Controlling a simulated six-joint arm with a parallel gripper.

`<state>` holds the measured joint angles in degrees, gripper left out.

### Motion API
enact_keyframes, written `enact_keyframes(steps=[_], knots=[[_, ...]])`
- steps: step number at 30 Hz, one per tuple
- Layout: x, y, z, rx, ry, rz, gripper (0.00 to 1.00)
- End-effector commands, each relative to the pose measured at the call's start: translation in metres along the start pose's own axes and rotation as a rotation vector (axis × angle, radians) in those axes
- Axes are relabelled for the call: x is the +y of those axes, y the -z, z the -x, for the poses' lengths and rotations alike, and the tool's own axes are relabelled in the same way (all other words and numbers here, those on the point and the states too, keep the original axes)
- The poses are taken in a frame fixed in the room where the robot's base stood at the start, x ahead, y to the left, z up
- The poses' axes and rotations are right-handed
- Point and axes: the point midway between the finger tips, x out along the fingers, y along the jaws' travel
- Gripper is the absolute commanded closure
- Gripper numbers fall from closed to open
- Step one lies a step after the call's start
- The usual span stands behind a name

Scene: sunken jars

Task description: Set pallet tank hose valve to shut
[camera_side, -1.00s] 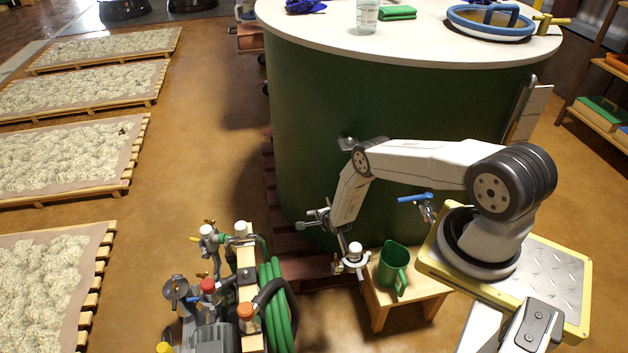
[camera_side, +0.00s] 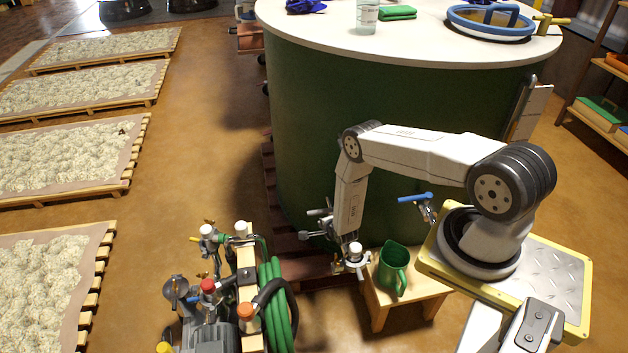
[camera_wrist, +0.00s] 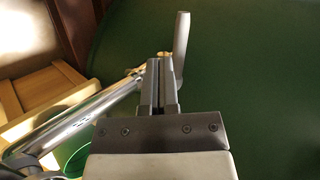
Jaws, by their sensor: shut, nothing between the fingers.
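The green tank (camera_side: 400,100) with a white top stands on a reddish pallet (camera_side: 290,240). A metal valve with a white cap (camera_side: 354,250) sits low in front of it, beside the stool. A grey lever-like bar (camera_wrist: 181,45) stands upright just beyond my fingertips in the wrist view; I cannot tell its exact angle. A shiny metal pipe (camera_wrist: 75,125) runs to the lower left there. My gripper (camera_side: 346,238) points down close to the capped valve. In the wrist view its fingers (camera_wrist: 163,64) are shut and empty; contact with the bar is unclear.
A wooden stool (camera_side: 400,305) holds a green jug (camera_side: 394,268). A blue-handled tap (camera_side: 415,197) is close to my arm. A pump cart with green hose (camera_side: 272,300) stands at lower left. Open floor lies left of the tank.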

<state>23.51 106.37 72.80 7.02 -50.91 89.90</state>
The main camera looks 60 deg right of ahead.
Motion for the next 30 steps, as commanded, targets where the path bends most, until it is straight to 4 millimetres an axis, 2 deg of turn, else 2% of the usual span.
enact_keyframes(steps=[21,30], knots=[[-0.001,-0.013,0.064,0.000,-0.002,0.000,1.00],[-0.001,-0.015,0.076,0.000,-0.001,0.000,1.00]])
